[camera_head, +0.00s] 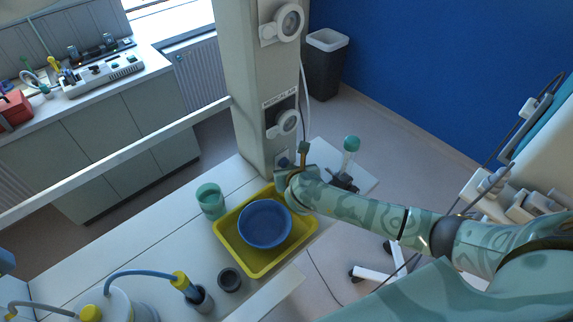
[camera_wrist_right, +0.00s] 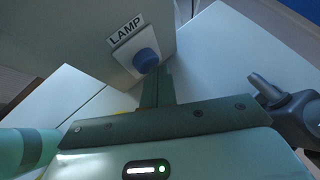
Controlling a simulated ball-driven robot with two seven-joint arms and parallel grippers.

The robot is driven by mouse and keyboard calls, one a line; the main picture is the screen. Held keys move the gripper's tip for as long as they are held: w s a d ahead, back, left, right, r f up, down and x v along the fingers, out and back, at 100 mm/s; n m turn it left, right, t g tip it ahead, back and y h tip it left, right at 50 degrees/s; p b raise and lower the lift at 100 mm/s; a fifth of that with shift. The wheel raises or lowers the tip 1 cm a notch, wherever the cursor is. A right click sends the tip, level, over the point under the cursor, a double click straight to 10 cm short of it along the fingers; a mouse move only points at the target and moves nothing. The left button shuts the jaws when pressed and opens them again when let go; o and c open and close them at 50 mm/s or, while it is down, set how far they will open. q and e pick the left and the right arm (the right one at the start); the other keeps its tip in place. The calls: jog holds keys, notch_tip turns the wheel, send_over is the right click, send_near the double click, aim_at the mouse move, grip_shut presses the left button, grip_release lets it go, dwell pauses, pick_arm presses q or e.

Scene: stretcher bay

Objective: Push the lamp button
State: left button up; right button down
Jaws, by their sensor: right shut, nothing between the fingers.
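The lamp button (camera_wrist_right: 146,61) is a round blue knob on a pale square plate, under a LAMP label (camera_wrist_right: 126,30), low on the grey column. In the head view the button (camera_head: 283,162) shows small at the column's foot. My left gripper is in neither view.
A yellow tray (camera_head: 225,236) with a blue bowl (camera_head: 265,223) sits below my right wrist. A green cup (camera_head: 210,200) and a dark cup (camera_head: 230,279) stand on the white table. Round dials (camera_head: 287,22) are higher on the column (camera_head: 249,85). A green-topped item (camera_head: 351,144) stands to the right.

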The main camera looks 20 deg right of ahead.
jog(key=shift+w+a, duration=0.1)
jog(key=shift+w, duration=0.05)
dwell(0.5)
jog(key=shift+w, duration=0.3)
jog(key=shift+s, duration=0.4)
dwell(0.3)
jog(key=s, duration=0.1)
jog(key=s+d+p, duration=0.1)
jog(key=s, duration=0.1)
jog(key=s+p, duration=0.1)
jog(key=shift+s+d+r, duration=0.1)
jog(key=shift+s+d, duration=0.15)
jog(key=shift+d, duration=0.1)
jog(key=shift+s+d, duration=0.2)
jog(key=shift+s, duration=0.4)
